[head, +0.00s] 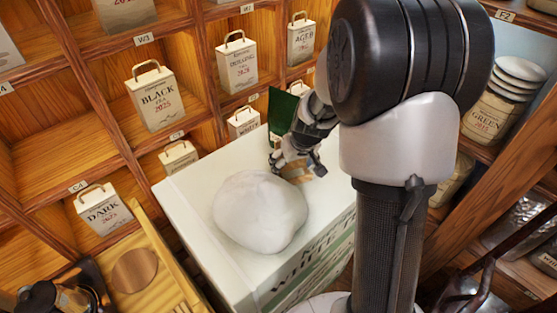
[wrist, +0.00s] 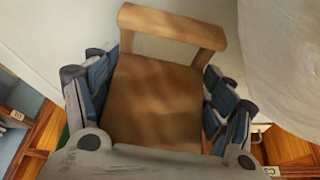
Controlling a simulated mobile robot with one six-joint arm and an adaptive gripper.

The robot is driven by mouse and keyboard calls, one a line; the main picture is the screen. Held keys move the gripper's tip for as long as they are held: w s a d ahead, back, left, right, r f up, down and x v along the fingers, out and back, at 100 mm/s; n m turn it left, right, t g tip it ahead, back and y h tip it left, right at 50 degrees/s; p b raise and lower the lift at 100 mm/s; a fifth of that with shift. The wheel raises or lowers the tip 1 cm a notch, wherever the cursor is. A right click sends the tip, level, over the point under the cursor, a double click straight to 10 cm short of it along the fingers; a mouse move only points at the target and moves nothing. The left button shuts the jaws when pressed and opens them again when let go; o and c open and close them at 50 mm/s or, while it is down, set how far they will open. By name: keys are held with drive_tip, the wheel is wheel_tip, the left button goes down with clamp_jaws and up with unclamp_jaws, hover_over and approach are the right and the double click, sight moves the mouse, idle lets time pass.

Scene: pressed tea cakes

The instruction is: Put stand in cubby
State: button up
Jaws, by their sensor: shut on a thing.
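The stand is a small brown wooden piece (wrist: 155,105) with a bar across its far end. My gripper (wrist: 153,75) is shut on it, with blue-grey fingers on both sides. In the head view the gripper (head: 298,168) is low over the top of a white box (head: 185,185), and only a little of the stand (head: 297,177) shows below it. I cannot tell whether the stand touches the box. The wooden cubbies (head: 65,140) fill the wall behind and to the left; some hold labelled packages and some are empty.
A white wrapped lump (head: 260,212) sits on the box, close to the gripper. A dark green panel (head: 282,110) stands behind the gripper. Packages marked BLACK (head: 155,98) and DARK (head: 103,212) stand in cubbies. A yellow wooden tray (head: 150,255) is at lower left.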

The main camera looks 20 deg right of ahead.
sight(279, 159)
drive_tip(key=w+a, duration=0.2)
drive_tip(key=a, duration=0.1)
drive_tip(key=shift+w, duration=0.4)
drive_tip(key=shift+f, duration=0.75)
drive_tip(key=shift+f+b, duration=0.1)
drive_tip(key=shift+b, duration=0.25)
drive_tip(key=shift+f, duration=0.15)
drive_tip(key=o, duration=0.8)
